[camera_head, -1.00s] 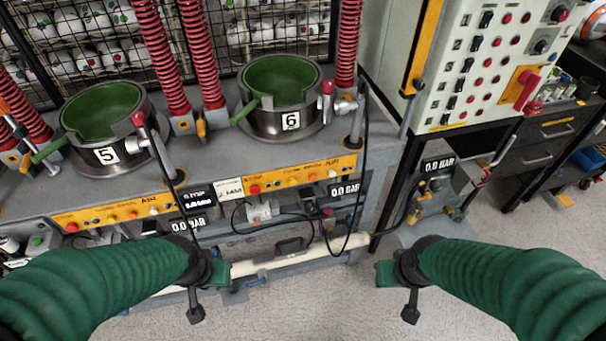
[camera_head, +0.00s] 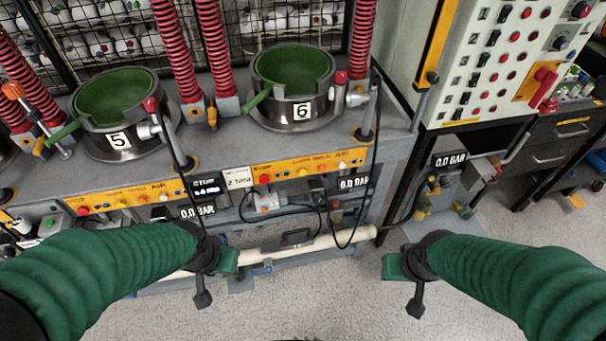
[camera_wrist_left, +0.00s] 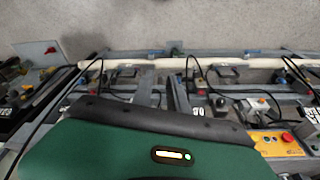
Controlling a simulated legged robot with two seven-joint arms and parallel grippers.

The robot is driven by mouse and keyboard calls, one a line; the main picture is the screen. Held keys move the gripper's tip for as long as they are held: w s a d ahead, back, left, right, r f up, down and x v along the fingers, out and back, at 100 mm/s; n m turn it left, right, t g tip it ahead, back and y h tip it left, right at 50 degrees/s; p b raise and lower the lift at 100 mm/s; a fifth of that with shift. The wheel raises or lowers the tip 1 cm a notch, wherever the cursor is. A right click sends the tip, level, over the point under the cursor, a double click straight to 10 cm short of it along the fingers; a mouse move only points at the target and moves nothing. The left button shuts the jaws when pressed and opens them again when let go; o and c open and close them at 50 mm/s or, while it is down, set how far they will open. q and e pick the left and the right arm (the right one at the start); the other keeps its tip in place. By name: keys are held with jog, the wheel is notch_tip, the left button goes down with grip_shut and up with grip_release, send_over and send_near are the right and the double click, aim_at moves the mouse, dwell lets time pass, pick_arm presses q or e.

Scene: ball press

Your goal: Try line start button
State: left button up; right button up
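No button is labelled legibly as line start. Press station 6 has a yellow control strip (camera_head: 318,164) with small buttons and a red button (camera_head: 264,179) at its left end. Station 5 has a similar yellow strip (camera_head: 130,195). A cream cabinet (camera_head: 460,108) at the right carries rows of red buttons and black switches. My left gripper (camera_head: 228,262) and right gripper (camera_head: 393,267) hang low in front of the bench, apart from all controls. Their fingers are too hidden to show whether they are open. The left wrist view shows my green gripper housing and a red button (camera_wrist_left: 288,137).
Green bowls (camera_head: 292,66) sit in the stations between red coil springs (camera_head: 217,45). Black cables hang before the bench (camera_head: 388,155). A cream pipe (camera_head: 330,240) runs low along it. A red lever (camera_head: 544,88) is on the cabinet. The floor (camera_head: 330,300) in front is clear.

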pick_arm(q)
grip_shut()
dwell(1.4)
